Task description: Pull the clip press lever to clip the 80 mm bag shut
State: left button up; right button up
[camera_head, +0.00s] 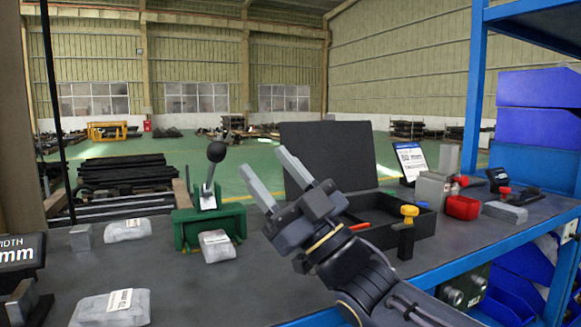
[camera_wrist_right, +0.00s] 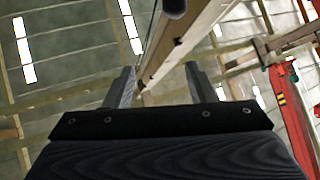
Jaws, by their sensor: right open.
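The green clip press (camera_head: 190,232) stands on the dark bench, left of my right gripper. Its lever stands up, leaning slightly right, with a black ball knob (camera_head: 216,152) on top. A grey bag (camera_head: 217,247) with a white label lies at the front of the press; its label is too small to read. My right gripper (camera_head: 262,160) is open and empty, right of the lever and apart from it, fingers pointing up and left. In the right wrist view a dark rounded end, seemingly the knob (camera_wrist_right: 174,6), shows at the top edge, beyond the open fingers. My left gripper is not in view.
Other labelled grey bags lie at left (camera_head: 128,230) and front left (camera_head: 112,308). A width display (camera_head: 20,251) stands at the left edge. A black open box (camera_head: 415,222), a yellow-knobbed post (camera_head: 407,235) and a red container (camera_head: 462,208) stand right of the press.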

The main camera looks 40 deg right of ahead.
jog(key=shift+s+d, duration=0.3)
jog(key=shift+s, duration=0.5)
jog(key=shift+s+d, duration=0.25)
jog(key=shift+s, duration=0.55)
